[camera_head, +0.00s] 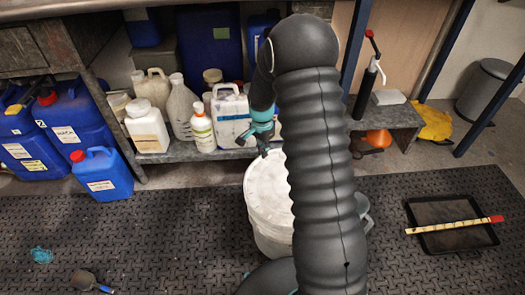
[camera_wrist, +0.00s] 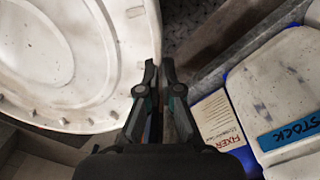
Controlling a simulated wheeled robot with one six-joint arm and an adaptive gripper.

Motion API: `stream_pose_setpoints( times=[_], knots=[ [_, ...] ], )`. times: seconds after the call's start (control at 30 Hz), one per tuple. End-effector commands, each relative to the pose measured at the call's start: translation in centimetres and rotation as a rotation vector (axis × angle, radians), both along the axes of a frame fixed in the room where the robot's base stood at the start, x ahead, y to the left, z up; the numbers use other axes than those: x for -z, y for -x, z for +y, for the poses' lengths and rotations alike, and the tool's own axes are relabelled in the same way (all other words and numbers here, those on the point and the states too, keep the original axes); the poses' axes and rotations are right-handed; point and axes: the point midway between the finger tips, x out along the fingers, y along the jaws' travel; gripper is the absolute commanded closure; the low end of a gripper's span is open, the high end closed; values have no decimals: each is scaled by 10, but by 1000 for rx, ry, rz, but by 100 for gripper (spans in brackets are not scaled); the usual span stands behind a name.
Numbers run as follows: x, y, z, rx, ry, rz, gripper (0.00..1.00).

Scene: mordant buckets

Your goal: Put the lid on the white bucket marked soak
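A round white lid (camera_head: 264,190) with a scuffed top is at the white bucket (camera_head: 270,243), near the middle of the head view. My arm covers the right side of both. I cannot tell whether the lid rests on the bucket or is just above it. No soak marking shows. My gripper (camera_head: 262,151) is at the lid's far edge, fingers pointing down. In the wrist view my gripper (camera_wrist: 158,68) has its fingertips close together at the rim of the lid (camera_wrist: 85,60), seemingly pinching it; the exact contact is hard to see.
A low shelf (camera_head: 205,153) behind the bucket holds white bottles and jugs, one labelled STOCK (camera_wrist: 285,95), close to my gripper. Blue canisters (camera_head: 103,175) stand at left. A black tray (camera_head: 450,238) with a yellow stick lies at right. The mat at left front is mostly clear.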

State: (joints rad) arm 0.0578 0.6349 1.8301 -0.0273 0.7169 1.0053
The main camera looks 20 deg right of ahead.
Motion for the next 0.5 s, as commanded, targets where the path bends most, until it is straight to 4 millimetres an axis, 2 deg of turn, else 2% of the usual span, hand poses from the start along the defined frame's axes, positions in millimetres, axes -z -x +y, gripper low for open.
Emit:
stream_pose_setpoints(
  times=[0.5],
  knots=[
    [12,0,0,0,1,1,100]
  ],
)
